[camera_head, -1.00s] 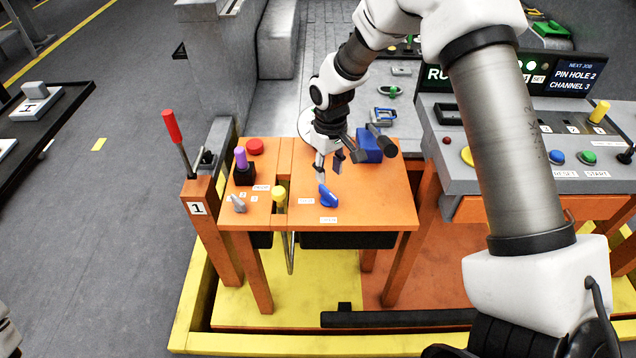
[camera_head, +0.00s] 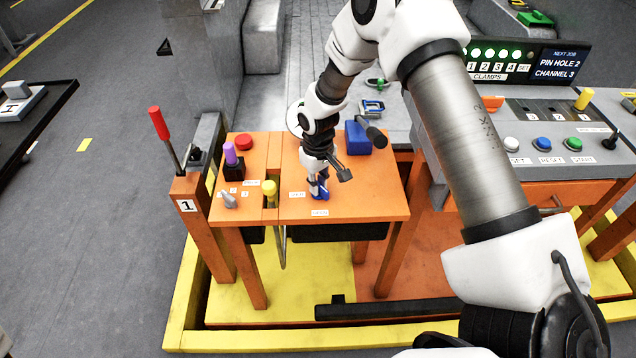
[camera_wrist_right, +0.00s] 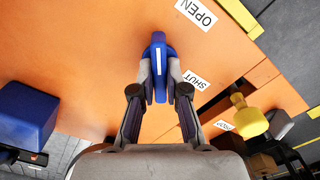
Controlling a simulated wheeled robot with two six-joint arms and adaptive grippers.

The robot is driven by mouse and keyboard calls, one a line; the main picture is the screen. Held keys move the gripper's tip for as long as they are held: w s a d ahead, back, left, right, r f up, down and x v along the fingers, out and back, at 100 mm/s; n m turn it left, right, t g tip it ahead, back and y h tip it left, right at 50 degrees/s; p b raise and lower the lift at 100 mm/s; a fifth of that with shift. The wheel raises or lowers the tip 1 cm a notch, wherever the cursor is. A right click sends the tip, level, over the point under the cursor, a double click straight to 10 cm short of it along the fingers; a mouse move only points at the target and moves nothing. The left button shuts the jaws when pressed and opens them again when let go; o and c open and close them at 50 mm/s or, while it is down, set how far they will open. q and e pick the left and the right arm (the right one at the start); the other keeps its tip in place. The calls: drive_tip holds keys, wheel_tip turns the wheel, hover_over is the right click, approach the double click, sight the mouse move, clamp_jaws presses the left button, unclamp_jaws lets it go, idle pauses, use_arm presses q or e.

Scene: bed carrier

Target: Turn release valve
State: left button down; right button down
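The release valve is a blue handle with a white line (camera_wrist_right: 158,62) on the orange table top (camera_head: 370,195). It also shows in the head view (camera_head: 321,193), partly hidden by my right gripper. In the wrist view an OPEN label (camera_wrist_right: 197,12) and a SHUT label (camera_wrist_right: 195,80) lie to the right of the handle. My right gripper (camera_head: 318,186) reaches down over the handle. In the wrist view its fingertips (camera_wrist_right: 159,72) lie against both sides of the handle, closed on it. My left gripper is not in view.
A yellow knob (camera_head: 269,188), a purple-topped lever (camera_head: 230,154), a red button (camera_head: 244,141) and a grey knob (camera_head: 229,200) stand left of the valve. A blue block (camera_head: 357,138) stands behind it. A control panel (camera_head: 500,165) is at right, a red-handled lever (camera_head: 158,123) at left.

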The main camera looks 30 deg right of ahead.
drive_tip(key=shift+n, duration=0.4)
drive_tip(key=shift+r+n+p, duration=0.1)
drive_tip(key=shift+n+p, duration=1)
drive_tip(key=shift+n, duration=0.7)
drive_tip(key=n, duration=0.2)
drive_tip(key=shift+a+n+p, duration=0.1)
drive_tip(key=shift+n+p, duration=0.2)
drive_tip(key=shift+p, duration=0.05)
drive_tip(key=shift+s+n, duration=0.1)
drive_tip(key=shift+n, duration=1.7)
drive_tip(key=c, duration=1.2)
unclamp_jaws()
